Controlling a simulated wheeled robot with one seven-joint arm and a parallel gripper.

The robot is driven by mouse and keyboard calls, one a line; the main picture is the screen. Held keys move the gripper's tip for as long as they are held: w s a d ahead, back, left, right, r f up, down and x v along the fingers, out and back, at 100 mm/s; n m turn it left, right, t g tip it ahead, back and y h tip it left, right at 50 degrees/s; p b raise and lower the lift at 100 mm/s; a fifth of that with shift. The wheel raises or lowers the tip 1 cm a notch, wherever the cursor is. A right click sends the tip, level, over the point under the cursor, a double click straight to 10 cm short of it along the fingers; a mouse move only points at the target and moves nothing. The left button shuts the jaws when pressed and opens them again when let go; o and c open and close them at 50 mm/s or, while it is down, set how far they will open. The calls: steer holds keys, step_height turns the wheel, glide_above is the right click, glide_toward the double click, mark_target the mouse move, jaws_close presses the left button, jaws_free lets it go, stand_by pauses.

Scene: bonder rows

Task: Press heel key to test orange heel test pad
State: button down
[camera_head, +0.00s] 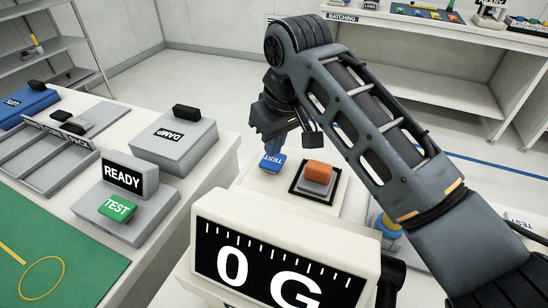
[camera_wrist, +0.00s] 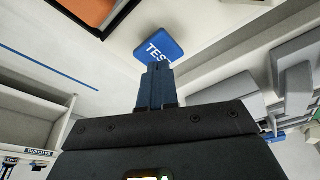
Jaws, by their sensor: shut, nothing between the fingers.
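The orange heel test pad (camera_head: 318,171) sits in a black-edged square on the white stand; its orange also shows at the top left of the wrist view (camera_wrist: 93,9). A blue key marked TEST (camera_head: 272,163) lies on the same stand, just left of the pad, and shows in the wrist view (camera_wrist: 158,44). My gripper (camera_head: 272,143) points down over the blue key, its blue fingers shut and empty. In the wrist view the fingertips (camera_wrist: 155,66) overlap the key's near edge; I cannot tell whether they touch it. The display (camera_head: 285,258) reads 0 G.
A left bench carries a READY sign (camera_head: 123,177) with a green TEST key (camera_head: 117,208), a grey DAMP box (camera_head: 174,139) and a divided grey tray (camera_head: 48,158). A shelf bench (camera_head: 455,40) stands at the back right. Open floor lies between.

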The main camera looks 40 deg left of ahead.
mark_target(272, 160)
steer(key=shift+d+x, duration=0.25)
steer(key=shift+x, duration=0.8)
steer(key=shift+s+f, duration=0.15)
steer(key=shift+f, duration=0.3)
steer(key=shift+s+a+r+p, duration=0.1)
steer(key=shift+r+p, duration=0.6)
steer(key=shift+r, duration=0.25)
steer(key=shift+f, duration=0.15)
